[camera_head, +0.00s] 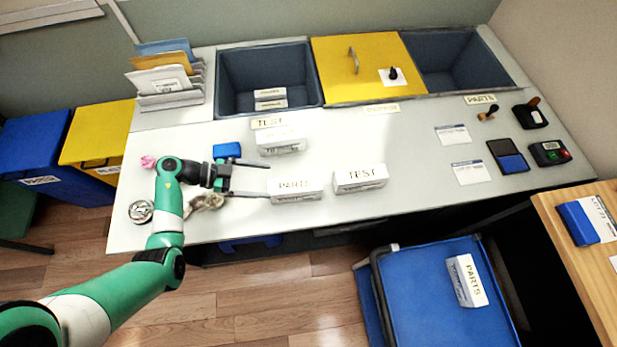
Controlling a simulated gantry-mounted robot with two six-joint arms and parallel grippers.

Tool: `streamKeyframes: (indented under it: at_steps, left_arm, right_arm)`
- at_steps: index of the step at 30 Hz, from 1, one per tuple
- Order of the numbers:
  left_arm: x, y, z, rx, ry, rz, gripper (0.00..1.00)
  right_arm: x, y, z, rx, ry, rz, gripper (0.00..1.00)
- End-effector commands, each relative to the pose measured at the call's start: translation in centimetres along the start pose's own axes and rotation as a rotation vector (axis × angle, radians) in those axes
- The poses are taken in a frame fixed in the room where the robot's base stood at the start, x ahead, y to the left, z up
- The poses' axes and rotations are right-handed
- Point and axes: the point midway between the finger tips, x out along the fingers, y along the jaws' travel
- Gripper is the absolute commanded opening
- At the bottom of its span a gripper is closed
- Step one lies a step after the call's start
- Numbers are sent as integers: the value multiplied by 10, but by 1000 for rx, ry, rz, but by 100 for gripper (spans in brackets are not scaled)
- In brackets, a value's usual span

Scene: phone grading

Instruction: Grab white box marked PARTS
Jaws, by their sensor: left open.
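A white box marked PARTS (296,194) lies on the pale worktop, left of a similar white box marked TEST (362,179). My left gripper (268,181) is open, its fingers pointing right. Its fingertips are at the left end of the PARTS box, the near finger close to the box's left side; I cannot tell if they touch. Nothing shows between the fingers. Another white box marked PARTS (466,281) lies on a blue seat-like surface at the front right. My right gripper is not in view.
Another white TEST box (281,140) lies behind my gripper, with a blue block (227,150) nearby. A crumpled beige item (207,201) lies beside my wrist. Dark bins (230,85) and a yellow lid (335,80) line the back.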

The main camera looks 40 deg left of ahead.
Motion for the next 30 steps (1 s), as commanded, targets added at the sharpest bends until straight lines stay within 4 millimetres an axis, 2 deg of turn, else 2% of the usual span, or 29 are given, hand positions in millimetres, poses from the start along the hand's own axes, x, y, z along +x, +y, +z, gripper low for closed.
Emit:
streamKeyframes:
  at_steps: [1, 5, 8, 16, 25, 30]
  left_arm:
    - [-2, -2, 17, -14, 1, -21, 98]
    - [-8, -6, 17, -18, 2, -40, 98]
    - [-3, -6, 16, -16, 2, -38, 98]
    - [46, -7, 17, -12, 2, -34, 98]
    - [63, -8, 15, -12, 2, -37, 98]
    - [94, -5, 14, -10, 3, -34, 98]
  right_arm:
    - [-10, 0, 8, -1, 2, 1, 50]
    - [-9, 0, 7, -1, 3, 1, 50]
    - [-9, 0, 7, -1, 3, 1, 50]
    - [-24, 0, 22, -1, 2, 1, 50]
    - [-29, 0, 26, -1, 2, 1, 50]
    - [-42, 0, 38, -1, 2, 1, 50]
